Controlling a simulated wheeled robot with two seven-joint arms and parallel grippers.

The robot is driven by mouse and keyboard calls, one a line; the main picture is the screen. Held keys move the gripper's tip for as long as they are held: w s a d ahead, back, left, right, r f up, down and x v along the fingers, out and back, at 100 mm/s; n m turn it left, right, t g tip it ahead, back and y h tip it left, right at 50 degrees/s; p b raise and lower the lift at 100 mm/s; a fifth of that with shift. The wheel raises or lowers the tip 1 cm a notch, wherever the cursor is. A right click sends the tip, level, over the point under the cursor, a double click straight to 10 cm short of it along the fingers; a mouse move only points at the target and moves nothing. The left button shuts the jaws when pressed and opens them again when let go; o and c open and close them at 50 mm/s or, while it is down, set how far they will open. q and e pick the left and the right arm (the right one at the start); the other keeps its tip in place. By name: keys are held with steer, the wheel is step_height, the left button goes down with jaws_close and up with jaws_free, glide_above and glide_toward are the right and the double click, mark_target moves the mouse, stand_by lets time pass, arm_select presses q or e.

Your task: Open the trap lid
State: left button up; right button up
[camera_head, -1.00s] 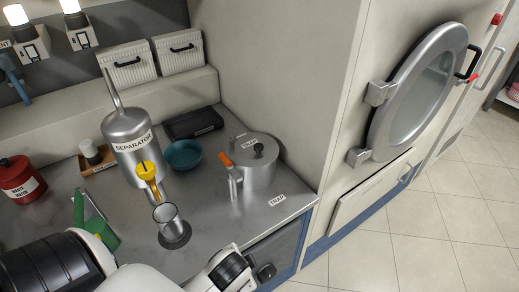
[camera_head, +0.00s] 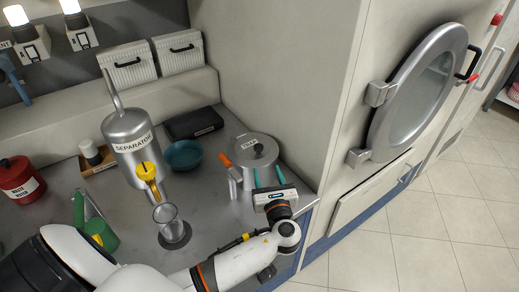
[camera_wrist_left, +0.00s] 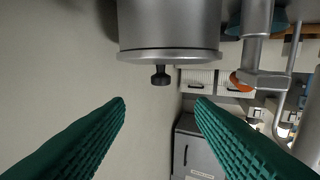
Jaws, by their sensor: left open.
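The trap is a silver metal pot (camera_head: 240,173) with a flat lid (camera_head: 252,150) and a dark knob (camera_head: 258,148) on top, on the right end of the counter. An orange-tipped clamp lever (camera_head: 226,161) stands at its left side. The lid lies on the pot. My left gripper (camera_head: 267,175) is in front of the trap with its two teal fingers apart and empty. In the left wrist view the fingers (camera_wrist_left: 160,125) are spread, with the lid's rim (camera_wrist_left: 170,55) and the knob (camera_wrist_left: 160,76) between and beyond them. My right gripper is not in view.
The silver separator (camera_head: 130,140) with a yellow valve, a metal cup (camera_head: 166,219), a teal bowl (camera_head: 183,155) and a black case (camera_head: 193,123) stand left of the trap. A wall panel (camera_head: 290,80) rises close on the right.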

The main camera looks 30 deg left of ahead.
mark_target(260, 149)
arm_select(q)
steer(key=p+x, duration=0.1)
steer(key=x, duration=1)
steer(key=shift+f, duration=0.1)
steer(key=shift+c, duration=0.2)
jaws_close()
